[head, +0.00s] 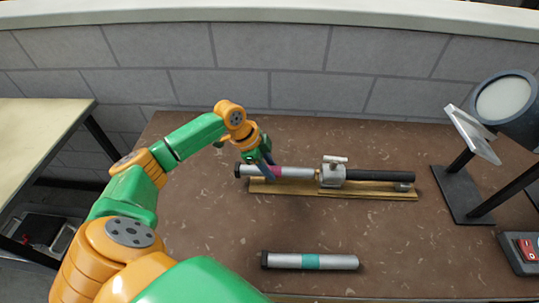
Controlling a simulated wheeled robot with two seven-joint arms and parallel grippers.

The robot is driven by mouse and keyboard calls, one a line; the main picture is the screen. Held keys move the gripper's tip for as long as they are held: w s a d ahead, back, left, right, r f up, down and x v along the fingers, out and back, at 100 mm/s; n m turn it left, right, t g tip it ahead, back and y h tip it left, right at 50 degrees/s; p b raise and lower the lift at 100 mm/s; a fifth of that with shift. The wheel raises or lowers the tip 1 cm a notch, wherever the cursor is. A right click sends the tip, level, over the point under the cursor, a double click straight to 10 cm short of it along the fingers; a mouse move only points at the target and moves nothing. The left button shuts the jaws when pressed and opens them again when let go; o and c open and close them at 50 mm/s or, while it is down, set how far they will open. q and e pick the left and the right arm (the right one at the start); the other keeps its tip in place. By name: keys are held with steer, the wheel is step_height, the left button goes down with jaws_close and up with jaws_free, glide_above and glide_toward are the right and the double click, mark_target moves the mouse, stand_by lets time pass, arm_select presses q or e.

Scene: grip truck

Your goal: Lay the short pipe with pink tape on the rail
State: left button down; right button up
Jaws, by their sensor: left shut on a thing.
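The short pipe with pink tape (295,172) is silver with a dark left end. It lies level along the left part of the wooden rail (340,193), its right end close to the grey clamp (332,174). I cannot tell whether it touches the rail. My left gripper (264,170) is shut on this pipe beside the pink band, and its fingers hide part of the pipe. A black pipe (375,176) runs along the rail right of the clamp. My right gripper is not in view.
A silver pipe with teal tape (335,262) lies near the table's front edge. A lamp-like stand (465,195) and a red switch box (526,249) stand at the right. The brown table (205,225) is clear between rail and teal-taped pipe. A grey wall rises behind.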

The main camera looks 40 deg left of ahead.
arm_select(q)
steer(key=shift+c, duration=2.1)
jaws_free()
